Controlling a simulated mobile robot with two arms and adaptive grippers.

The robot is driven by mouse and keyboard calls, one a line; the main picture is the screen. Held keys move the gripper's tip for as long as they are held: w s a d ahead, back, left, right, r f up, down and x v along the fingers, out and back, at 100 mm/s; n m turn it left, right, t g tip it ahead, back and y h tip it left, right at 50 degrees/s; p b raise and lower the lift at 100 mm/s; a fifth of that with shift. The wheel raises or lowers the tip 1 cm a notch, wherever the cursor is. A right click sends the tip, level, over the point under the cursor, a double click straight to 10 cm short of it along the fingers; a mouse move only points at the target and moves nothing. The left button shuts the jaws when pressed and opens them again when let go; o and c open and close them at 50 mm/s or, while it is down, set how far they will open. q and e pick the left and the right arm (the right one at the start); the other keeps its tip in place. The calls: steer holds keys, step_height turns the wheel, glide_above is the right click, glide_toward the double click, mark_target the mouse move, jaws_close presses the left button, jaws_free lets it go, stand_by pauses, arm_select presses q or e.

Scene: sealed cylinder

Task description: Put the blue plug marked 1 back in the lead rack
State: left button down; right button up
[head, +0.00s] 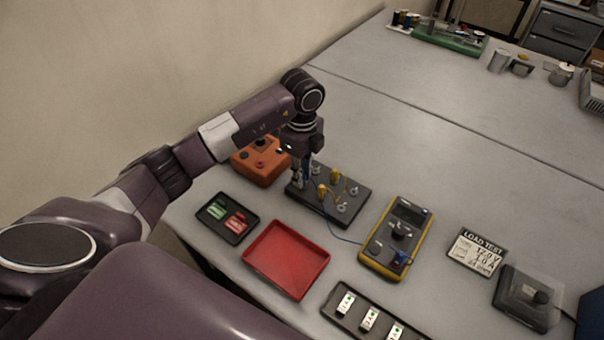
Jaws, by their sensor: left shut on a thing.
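My left gripper (300,178) reaches down at the left end of a black board (326,207) and is shut on the blue plug (306,172), which is mostly hidden by the fingers. I cannot read its mark or tell whether it is seated in the board or just above it. A thin blue lead runs from there over the board's front edge towards the yellow multimeter (376,262), where another blue plug (403,258) sits. The board carries yellow plugs (336,175) with yellow leads and metal posts. I cannot tell which holder is the lead rack. My right gripper is not in view.
An orange box (259,172) stands close behind my left gripper. A black tray (207,219) with green and red pieces and an empty red tray (287,260) lie in front. A black holder (333,308), a LOAD TEST card (477,252) and a clear-covered switch (527,298) are nearby.

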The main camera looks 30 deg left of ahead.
arm_select(q)
steer(key=shift+f+b, duration=0.4)
steer(key=shift+f, duration=0.25)
stand_by(0.7)
steer(key=c, duration=1.8)
jaws_free()
steer(key=shift+o, duration=0.2)
step_height(320, 180, up, 12)
steer(key=shift+r, duration=0.1)
